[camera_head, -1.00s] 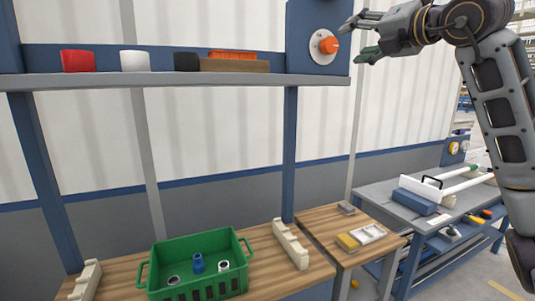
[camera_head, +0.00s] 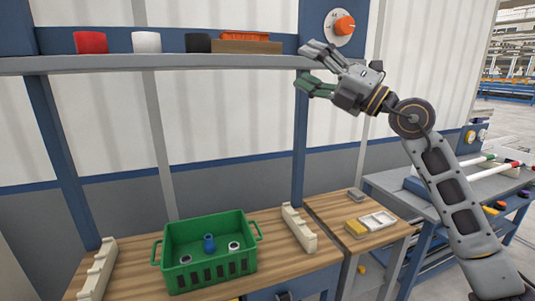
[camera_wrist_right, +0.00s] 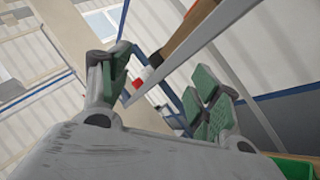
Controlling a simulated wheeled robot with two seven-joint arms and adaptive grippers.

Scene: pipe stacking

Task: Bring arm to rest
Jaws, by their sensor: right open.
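My right gripper (camera_head: 310,73) is raised in front of the right end of the blue-grey shelf (camera_head: 180,63), just below the orange knob (camera_head: 345,26). It points left, its fingers are spread, and nothing is between them. In the right wrist view the two green-padded fingers (camera_wrist_right: 165,95) stand wide apart, with the shelf and wall behind. My right arm (camera_head: 450,190) rises from the lower right corner. My left gripper is not in the head view.
A green crate (camera_head: 212,270) holding several pipe pieces stands on the wooden table (camera_head: 285,258) between two cream notched racks (camera_head: 299,228). A red cup-like piece (camera_head: 91,42), a white one and a black one stand on the shelf. A grey-topped side table (camera_head: 395,185) is at right.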

